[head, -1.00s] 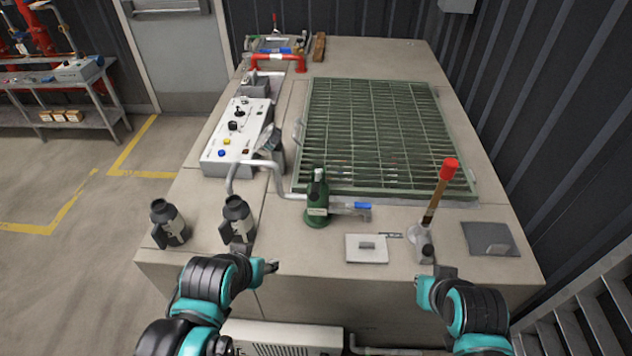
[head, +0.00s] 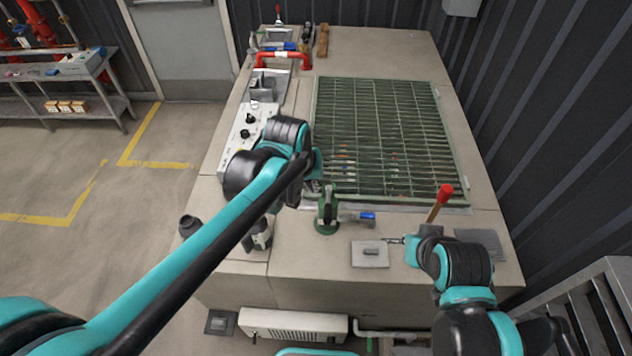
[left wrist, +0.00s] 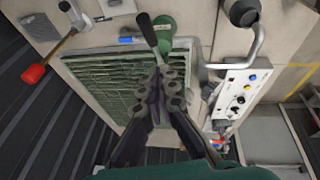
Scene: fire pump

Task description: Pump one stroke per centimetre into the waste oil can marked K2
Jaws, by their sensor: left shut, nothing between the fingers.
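The hand pump lever is a wooden rod with a red knob (head: 444,192); it also shows in the left wrist view (left wrist: 35,73). A green fitting (head: 326,212) stands mid-front.
A green grating (head: 380,140) covers the middle of the bench. A white control panel (head: 243,135) is partly hidden by my left arm. A blue-handled valve (head: 366,216) and a grey lidded plate (head: 369,254) lie near the front. Stairs rise at the right.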

